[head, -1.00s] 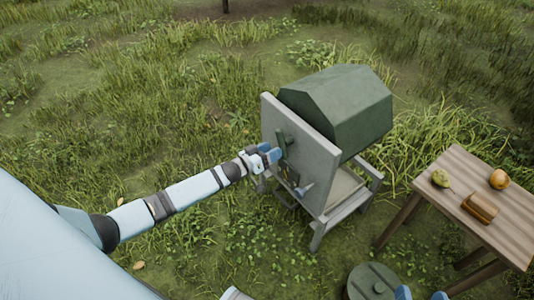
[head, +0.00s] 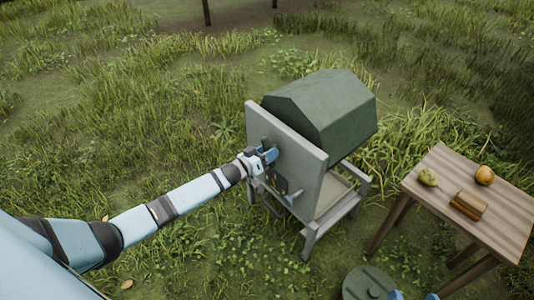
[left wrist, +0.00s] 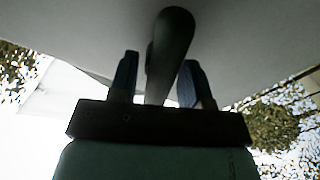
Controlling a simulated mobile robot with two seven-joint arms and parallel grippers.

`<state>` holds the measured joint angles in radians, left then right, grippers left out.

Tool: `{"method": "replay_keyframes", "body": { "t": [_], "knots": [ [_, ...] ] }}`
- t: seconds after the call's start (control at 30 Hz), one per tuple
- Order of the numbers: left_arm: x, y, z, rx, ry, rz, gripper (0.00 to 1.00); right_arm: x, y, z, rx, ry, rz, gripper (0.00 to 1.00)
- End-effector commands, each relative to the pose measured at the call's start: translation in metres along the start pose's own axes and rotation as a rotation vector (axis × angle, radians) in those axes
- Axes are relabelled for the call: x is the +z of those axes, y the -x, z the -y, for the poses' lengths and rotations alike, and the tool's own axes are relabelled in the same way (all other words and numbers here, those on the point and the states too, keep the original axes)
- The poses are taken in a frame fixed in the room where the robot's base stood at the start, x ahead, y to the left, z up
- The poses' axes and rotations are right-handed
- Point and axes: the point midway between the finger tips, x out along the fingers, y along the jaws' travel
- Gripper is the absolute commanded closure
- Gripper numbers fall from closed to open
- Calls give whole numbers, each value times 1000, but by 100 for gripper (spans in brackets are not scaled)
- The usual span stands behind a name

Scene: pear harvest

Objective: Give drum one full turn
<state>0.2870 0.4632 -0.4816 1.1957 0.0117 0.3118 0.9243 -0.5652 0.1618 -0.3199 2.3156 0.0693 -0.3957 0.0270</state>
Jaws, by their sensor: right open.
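The dark green faceted drum (head: 325,112) sits behind an upright grey panel (head: 300,155) on a wooden stand. A dark handle (left wrist: 170,45) projects from the panel side. In the left wrist view it stands between the two fingers of my left gripper (left wrist: 160,80). The fingers are apart, with a gap visible beside the handle, so the gripper looks open around it. In the head view the left gripper (head: 267,155) is at the panel's front face, partly hiding the handle. My right gripper (head: 412,295) shows only blue fingertips at the bottom edge, spread and empty.
A slatted wooden table (head: 475,215) at right holds a green pear (head: 428,177), an orange fruit (head: 485,175) and a brown block (head: 469,204). A round green lid (head: 368,285) is low by the right fingertips. A grey lever (head: 292,197) sits low on the panel. Grass surrounds everything.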

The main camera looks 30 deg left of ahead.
Motion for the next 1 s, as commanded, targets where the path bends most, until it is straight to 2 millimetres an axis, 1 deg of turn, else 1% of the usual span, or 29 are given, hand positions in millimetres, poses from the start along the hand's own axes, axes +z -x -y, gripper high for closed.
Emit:
{"method": "replay_keyframes", "body": {
  "t": [0.03,0.07,0.1,0.17,0.27,0.3,0.37,0.5,0.6,0.9,0.97,1.0],
  "knots": [
    [0,0,0,0,0,0,68,0,0,0,0,0,0,32],
    [0,0,0,0,0,0,75,0,0,0,0,0,0,32],
    [0,0,0,0,0,0,84,0,0,0,0,0,0,32],
    [0,0,0,0,0,0,97,0,0,0,0,0,0,32],
    [0,0,0,0,-17,0,97,0,0,0,0,0,0,32],
    [0,0,0,0,-51,0,97,0,0,0,0,0,0,32],
    [0,0,0,0,-136,0,97,0,0,0,0,0,0,32],
    [1,1,0,-1,-370,0,97,1,0,0,0,0,0,32],
    [1,1,0,0,-468,0,97,2,0,0,0,0,0,32],
    [1,1,0,0,-496,1,97,2,0,0,0,0,0,32],
    [1,1,0,0,-534,0,97,3,-1,0,0,0,0,32],
    [2,0,0,0,-585,0,97,4,-1,0,0,0,0,32]
  ]
}}
